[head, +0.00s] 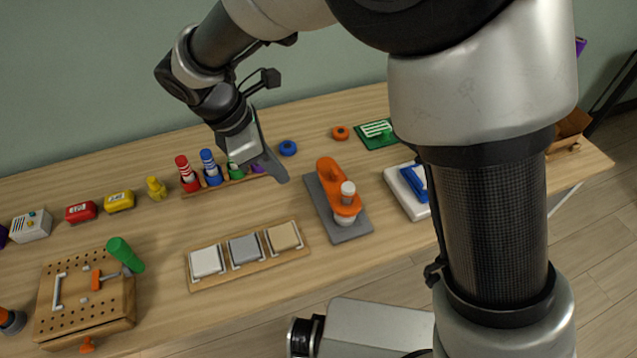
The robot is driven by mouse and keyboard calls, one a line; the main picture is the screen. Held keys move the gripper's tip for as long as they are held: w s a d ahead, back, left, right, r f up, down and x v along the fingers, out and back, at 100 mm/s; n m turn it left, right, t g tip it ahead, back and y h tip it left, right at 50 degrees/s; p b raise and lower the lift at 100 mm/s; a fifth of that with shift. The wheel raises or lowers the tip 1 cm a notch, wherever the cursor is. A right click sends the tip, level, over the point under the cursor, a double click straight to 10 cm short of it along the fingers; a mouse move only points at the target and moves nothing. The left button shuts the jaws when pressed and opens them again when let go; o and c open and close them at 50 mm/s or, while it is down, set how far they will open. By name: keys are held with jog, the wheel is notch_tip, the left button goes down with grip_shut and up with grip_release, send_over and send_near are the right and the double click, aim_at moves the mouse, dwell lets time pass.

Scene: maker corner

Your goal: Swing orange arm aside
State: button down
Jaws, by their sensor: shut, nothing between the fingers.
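The orange arm (333,181) sits on a dark grey base plate (353,231) near the middle of the bench. My gripper (279,176) is shut and empty, above the bench to the left of the orange arm's far end. A gap shows between them in the picture; its depth is hard to judge.
Left of the plate lies a wooden tray (219,284) with three square tiles. A white tray with a blue clip (405,193) is to the right. A pegboard box (60,319) stands far left.

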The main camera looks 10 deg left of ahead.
aim_at(337, 183)
jog(key=w+d+f+b, duration=0.2)
jog(key=w+d+f, duration=0.1)
jog(key=d+f, duration=0.4)
jog(key=shift+w+f, duration=0.35)
jog(key=shift+f, duration=0.8)
jog(key=shift+d, duration=0.1)
